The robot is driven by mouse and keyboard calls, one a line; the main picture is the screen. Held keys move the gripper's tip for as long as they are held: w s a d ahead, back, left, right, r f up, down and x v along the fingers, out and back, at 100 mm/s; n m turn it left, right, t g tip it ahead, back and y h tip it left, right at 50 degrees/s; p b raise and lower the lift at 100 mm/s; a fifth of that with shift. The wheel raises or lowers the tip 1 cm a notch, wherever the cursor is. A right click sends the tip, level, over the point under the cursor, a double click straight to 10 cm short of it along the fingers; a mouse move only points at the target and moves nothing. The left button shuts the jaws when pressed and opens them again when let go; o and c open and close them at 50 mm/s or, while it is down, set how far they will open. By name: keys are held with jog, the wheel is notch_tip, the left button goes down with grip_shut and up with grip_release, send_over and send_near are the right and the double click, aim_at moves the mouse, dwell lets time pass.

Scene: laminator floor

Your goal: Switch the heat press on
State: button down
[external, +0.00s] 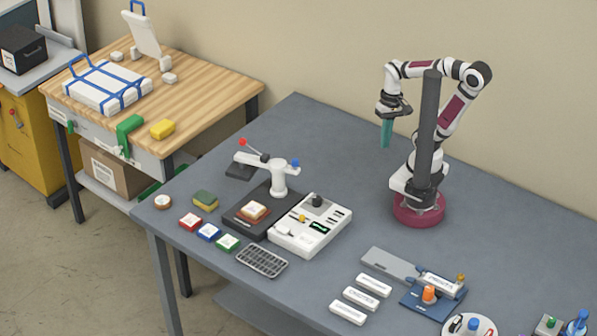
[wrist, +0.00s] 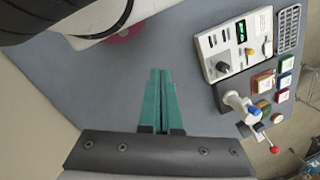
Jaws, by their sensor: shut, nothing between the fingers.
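The heat press has a dark base (external: 283,215) with a white post and swing arm (external: 279,180), a red-tipped handle and a blue knob. Its white control box (external: 318,238) adjoins the base and carries a black knob (external: 317,201), a small yellow-orange control (external: 301,217) and a dark display with a green readout (external: 320,228). The wrist view shows the control box (wrist: 211,42) at upper right, with the swing arm (wrist: 236,101) below it. My gripper (external: 386,146) has teal fingers, shut and empty, pointing down above the table, well right of and behind the press. The fingers (wrist: 160,72) also show in the wrist view.
A white-topped tile sits on the press base. Red, blue and green tiles (external: 227,243), a sponge (external: 205,200) and a dark grid rack (external: 262,262) lie near the press. White labelled blocks (external: 360,297) and a blue fixture are at front right. Bare tabletop separates my gripper from the press.

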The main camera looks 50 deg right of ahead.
jog(key=shift+w, duration=0.1)
jog(key=w+a+r+n, duration=0.3)
jog(key=w+a+n, duration=0.3)
jog(key=w+n, duration=0.25)
jog(key=n+h, duration=0.2)
jog(key=n, duration=1.3)
send_over(280, 227)
notch_tip(280, 227, down, 6)
jog(key=shift+s+r, duration=0.1)
jog(key=shift+r, duration=0.1)
notch_tip(280, 227, down, 13)
jog(key=shift+f, duration=0.5)
